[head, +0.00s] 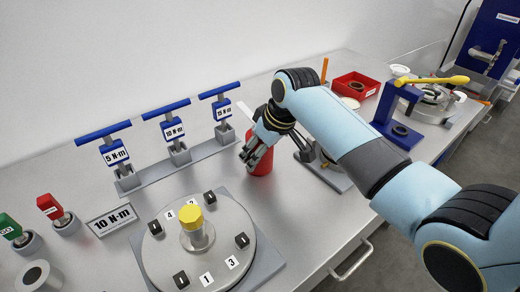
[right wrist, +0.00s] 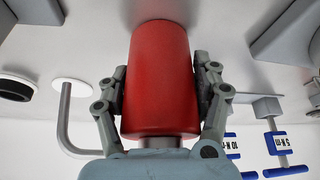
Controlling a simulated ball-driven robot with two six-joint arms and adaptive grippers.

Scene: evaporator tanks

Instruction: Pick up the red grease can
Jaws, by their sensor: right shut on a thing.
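The red grease can (head: 261,162) stands on the steel bench, right of the torque wrench rack, partly hidden behind my right gripper (head: 254,150). In the right wrist view the red can (right wrist: 160,80) fills the middle, between the two fingers of my right gripper (right wrist: 160,90). A finger lies against each side of the can, so the gripper is shut on it. I cannot tell whether the can's base touches the bench. My left gripper is not in view.
A rack (head: 180,165) with several blue-handled torque wrenches stands to the left. A round numbered plate (head: 217,276) with a yellow-topped post (head: 192,222) is in front. A red tray (head: 355,84) and a blue press (head: 396,112) stand to the right.

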